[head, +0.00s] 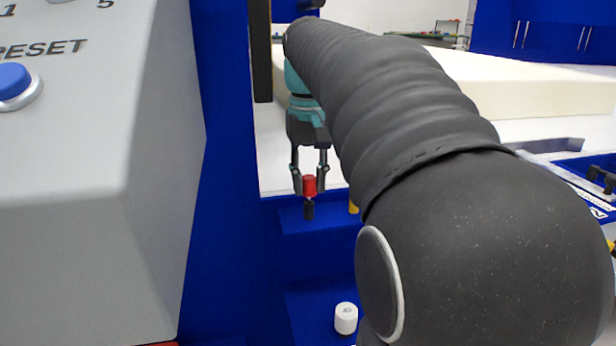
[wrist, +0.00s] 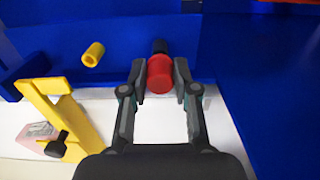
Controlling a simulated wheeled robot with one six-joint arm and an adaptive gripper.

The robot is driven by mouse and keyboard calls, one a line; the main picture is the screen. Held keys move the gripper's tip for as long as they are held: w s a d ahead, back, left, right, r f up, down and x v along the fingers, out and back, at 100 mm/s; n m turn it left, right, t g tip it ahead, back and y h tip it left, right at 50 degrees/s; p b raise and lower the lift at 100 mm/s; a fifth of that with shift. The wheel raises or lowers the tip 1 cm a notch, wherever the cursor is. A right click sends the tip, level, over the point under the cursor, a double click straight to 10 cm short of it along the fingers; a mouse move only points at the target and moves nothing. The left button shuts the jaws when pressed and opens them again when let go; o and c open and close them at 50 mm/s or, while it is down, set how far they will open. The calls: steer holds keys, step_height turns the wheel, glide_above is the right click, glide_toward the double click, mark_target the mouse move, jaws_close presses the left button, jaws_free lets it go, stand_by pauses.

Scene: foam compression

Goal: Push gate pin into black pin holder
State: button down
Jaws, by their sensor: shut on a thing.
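The gate pin has a red cylindrical head (head: 309,184), which also shows in the wrist view (wrist: 160,74). My gripper (head: 309,187) has its two fingers on either side of the red head and is shut on it; the fingers show in the wrist view too (wrist: 159,82). A black cylindrical part (head: 309,211) lies directly beyond the red head, in line with it, and shows in the wrist view (wrist: 160,46). It appears to be the black pin holder. The red head hides the junction, so I cannot tell how deep the pin sits.
A yellow cylinder (wrist: 93,54) stands on the blue surface to the left. A yellow frame (wrist: 62,115) is at lower left. In the head view, a white knob (head: 346,317) is below, and a grey control box (head: 100,200) fills the left.

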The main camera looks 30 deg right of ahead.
mark_target(309, 177)
steer(key=shift+f+b, duration=0.5)
steer(key=shift+f, duration=0.4)
steer(key=c, duration=0.8)
jaws_free()
steer(key=shift+r, duration=0.2)
steer(key=shift+r+p, duration=1.85)
steer(key=shift+p, duration=0.1)
steer(key=shift+r, duration=0.95)
